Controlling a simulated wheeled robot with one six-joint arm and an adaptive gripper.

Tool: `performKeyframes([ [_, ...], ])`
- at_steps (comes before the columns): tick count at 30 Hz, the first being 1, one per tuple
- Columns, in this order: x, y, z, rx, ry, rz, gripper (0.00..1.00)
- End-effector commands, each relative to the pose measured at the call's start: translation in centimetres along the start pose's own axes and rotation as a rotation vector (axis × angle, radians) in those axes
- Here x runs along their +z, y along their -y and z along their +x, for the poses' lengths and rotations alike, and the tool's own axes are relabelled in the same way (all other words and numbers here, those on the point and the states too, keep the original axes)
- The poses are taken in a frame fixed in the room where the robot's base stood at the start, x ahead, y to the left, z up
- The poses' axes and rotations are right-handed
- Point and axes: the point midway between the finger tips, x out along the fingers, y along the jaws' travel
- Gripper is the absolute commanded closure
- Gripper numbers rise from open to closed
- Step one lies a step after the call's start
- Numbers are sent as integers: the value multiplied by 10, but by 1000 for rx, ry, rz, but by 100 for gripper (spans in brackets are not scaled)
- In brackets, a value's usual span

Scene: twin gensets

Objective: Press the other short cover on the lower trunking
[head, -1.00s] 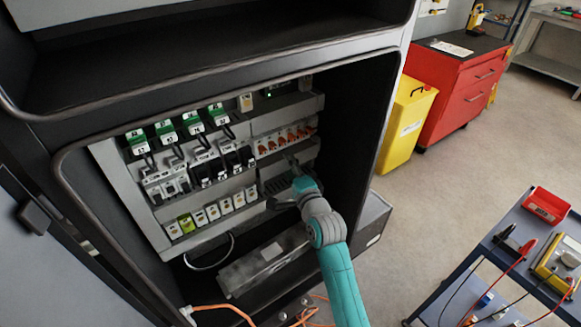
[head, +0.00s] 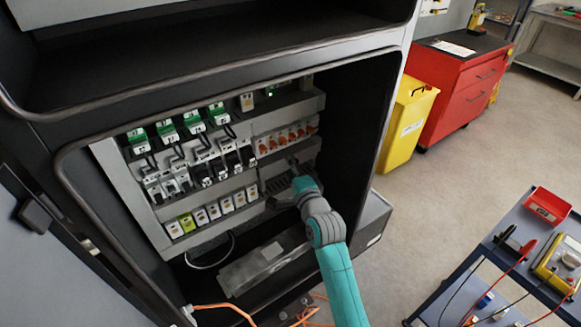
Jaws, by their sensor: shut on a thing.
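My gripper (head: 281,192) is at the right part of the open cabinet's panel, below the row of orange-marked devices. It is shut on a small piece that I take to be the short cover; my fingers and wrist mostly hide it. Dark slots of an open stretch of trunking (head: 276,184) show just beside and above the fingers. A pale grey trunking strip (head: 222,190) runs left from there, between the breaker row and the lower terminal row. I cannot tell whether the held piece touches the trunking.
Orange-marked devices (head: 287,138) sit just above my gripper, and breakers (head: 207,172) are to the left. A grey box (head: 265,262) lies on the cabinet floor. The cabinet's right wall (head: 367,120) is close to my arm. A trolley (head: 500,265) stands at the right.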

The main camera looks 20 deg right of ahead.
Motion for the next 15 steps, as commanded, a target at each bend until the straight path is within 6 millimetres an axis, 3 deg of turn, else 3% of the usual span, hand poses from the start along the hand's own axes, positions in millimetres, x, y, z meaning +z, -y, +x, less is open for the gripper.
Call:
performKeyframes([
  [15,2,0,7,0,0,0,100],
])
